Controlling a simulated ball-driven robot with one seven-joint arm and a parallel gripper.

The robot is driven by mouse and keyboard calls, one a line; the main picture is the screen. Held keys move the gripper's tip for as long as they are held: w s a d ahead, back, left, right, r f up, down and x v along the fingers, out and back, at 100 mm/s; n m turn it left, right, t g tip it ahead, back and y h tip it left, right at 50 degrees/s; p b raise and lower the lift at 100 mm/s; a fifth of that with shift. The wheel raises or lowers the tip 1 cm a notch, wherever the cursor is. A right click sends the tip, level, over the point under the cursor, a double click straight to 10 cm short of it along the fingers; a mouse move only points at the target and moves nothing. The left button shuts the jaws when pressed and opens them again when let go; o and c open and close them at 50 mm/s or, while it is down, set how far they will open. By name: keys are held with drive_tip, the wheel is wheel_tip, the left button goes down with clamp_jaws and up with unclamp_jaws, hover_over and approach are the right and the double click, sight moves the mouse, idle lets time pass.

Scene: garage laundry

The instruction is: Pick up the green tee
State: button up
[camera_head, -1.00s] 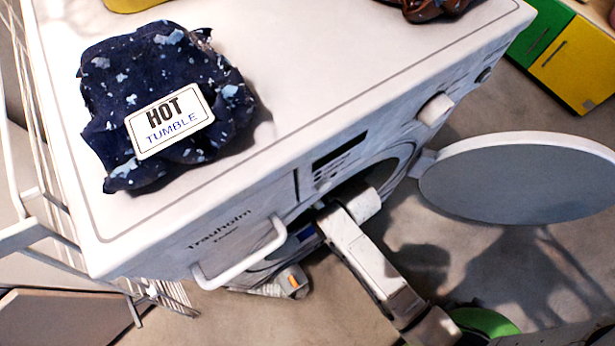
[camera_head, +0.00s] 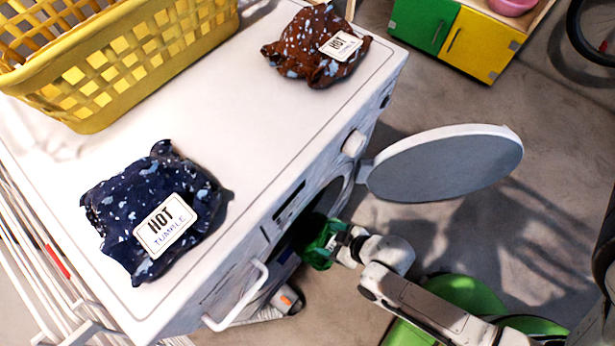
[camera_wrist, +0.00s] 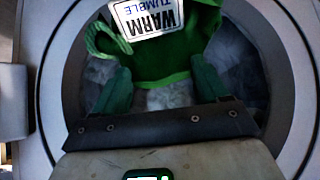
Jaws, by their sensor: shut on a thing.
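The green tee (camera_head: 318,246) hangs crumpled at the front opening of the white machine (camera_head: 262,150) in the head view. My gripper (camera_head: 338,243) is shut on it at the round door opening. In the wrist view the tee (camera_wrist: 178,62) fills the space between and beyond the two fingers of my gripper (camera_wrist: 160,82). It carries a white label (camera_wrist: 150,18) reading WARM TUMBLE. The round opening and grey drum interior lie behind it. Part of the tee is in the shadow of the opening.
The machine's round door (camera_head: 445,165) stands open to the right. A navy speckled garment (camera_head: 125,215), a brown one (camera_head: 300,50), both labelled HOT, and a yellow basket (camera_head: 90,115) sit on top. A white wire rack (camera_head: 30,255) stands at left.

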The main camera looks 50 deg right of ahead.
drive_tip(key=shift+s+r+p, duration=0.25)
drive_tip(key=shift+r+p, duration=0.35)
drive_tip(key=shift+p, duration=0.25)
drive_tip(key=shift+s+d+r+g+p, duration=0.15)
drive_tip(key=shift+s+g+p, duration=0.55)
drive_tip(key=shift+p, duration=0.5)
drive_tip(key=shift+s+d+r+g+p, duration=0.1)
drive_tip(key=shift+s+g+p, duration=0.65)
drive_tip(key=shift+p, duration=0.4)
drive_tip(key=shift+s+d+r+g+p, duration=0.15)
drive_tip(key=shift+s+g+p, duration=0.55)
drive_tip(key=shift+p, duration=0.5)
drive_tip(key=shift+a, duration=0.1)
